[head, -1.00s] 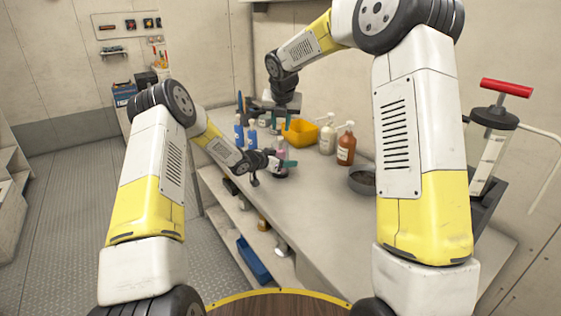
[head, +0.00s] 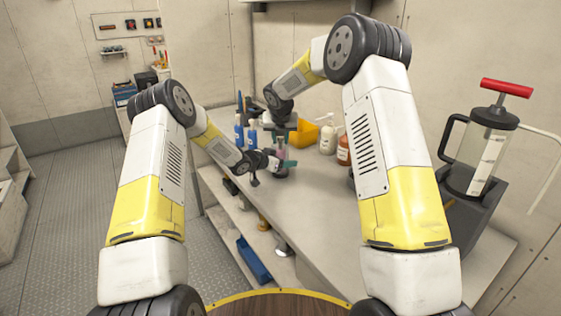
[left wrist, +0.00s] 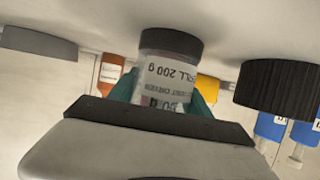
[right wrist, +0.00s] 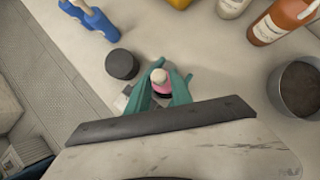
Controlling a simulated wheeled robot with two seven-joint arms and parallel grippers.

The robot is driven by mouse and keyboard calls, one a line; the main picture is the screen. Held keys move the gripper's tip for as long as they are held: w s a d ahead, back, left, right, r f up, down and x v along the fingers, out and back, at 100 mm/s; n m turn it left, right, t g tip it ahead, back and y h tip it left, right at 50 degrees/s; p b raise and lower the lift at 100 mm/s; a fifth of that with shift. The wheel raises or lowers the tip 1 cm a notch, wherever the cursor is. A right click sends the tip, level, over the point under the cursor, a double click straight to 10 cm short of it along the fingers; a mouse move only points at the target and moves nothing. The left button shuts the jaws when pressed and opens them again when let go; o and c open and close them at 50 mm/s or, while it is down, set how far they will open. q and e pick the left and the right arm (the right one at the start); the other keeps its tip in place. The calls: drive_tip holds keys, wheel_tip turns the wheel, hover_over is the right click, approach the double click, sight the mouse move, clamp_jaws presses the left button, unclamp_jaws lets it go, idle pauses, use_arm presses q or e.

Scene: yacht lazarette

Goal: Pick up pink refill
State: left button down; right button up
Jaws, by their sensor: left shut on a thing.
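The pink refill (head: 283,153) is a small container with a dark end, near the bench's left edge. My left gripper (head: 280,164) is shut on it from the side. In the left wrist view the refill (left wrist: 166,72) is between green fingers, its label upside down and its dark end toward the bench; I cannot tell whether it touches the bench. My right gripper (right wrist: 163,80) is open just above the refill. Its green fingers are on either side of the refill's pale top and pink body (right wrist: 159,78), with small gaps. In the head view its fingertips are hard to make out.
Blue bottles (head: 239,134), a yellow bin (head: 301,133), a white pump bottle (head: 327,139) and a brown one (head: 343,151) stand nearby. A dark round container (right wrist: 122,64) is close beside the refill. A red-handled pump (head: 492,140) stands right. The near bench top (head: 310,220) is clear.

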drive_tip(key=shift+w+f, duration=0.3)
drive_tip(key=shift+f, duration=0.15)
clamp_jaws()
idle(1.1)
